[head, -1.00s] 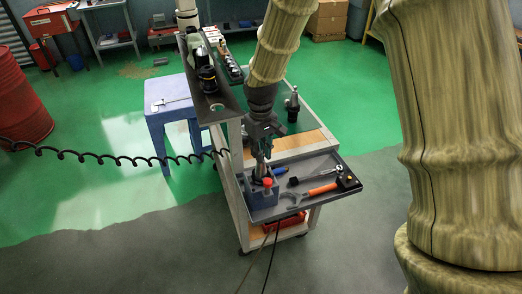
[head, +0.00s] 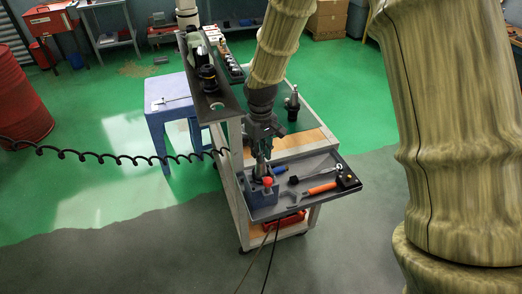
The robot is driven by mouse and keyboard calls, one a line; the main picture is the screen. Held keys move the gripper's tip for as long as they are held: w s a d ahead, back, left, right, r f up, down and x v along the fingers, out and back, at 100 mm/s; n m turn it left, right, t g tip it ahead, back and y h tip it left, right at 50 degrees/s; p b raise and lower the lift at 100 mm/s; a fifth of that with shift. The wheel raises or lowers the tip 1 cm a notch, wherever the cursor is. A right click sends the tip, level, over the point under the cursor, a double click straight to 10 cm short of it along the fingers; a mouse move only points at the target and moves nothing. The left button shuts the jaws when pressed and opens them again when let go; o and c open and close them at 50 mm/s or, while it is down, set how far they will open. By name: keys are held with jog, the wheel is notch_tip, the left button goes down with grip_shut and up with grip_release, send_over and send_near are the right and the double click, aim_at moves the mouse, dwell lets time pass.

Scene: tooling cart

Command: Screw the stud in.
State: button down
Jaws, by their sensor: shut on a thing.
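My gripper (head: 259,158) reaches down to the blue-grey block (head: 262,198) at the left end of the cart's tray. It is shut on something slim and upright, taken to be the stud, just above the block. The stud is too small and too covered by the fingers to make out, and I cannot tell how deep it sits. A red knob (head: 267,182) shows right beside the fingertips at the block.
The grey tray (head: 310,201) holds an orange-handled tool (head: 322,188), a ratchet-like tool (head: 318,174) and a blue-handled tool (head: 280,170). A dark shelf (head: 221,104) with bottles stands left of my arm. A blue stool (head: 172,110) is behind left.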

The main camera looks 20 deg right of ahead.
jog(key=m+p, duration=0.1)
jog(key=m, duration=0.2)
jog(key=shift+r, duration=0.1)
jog(key=m+p, duration=0.1)
jog(key=m, duration=0.2)
dwell(0.4)
jog(key=m+p, duration=0.1)
jog(key=m, duration=0.2)
jog(key=shift+m+p, duration=0.3)
jog(key=shift+p, duration=0.1)
jog(key=shift+m+p, duration=0.3)
jog(key=shift+m, duration=0.9)
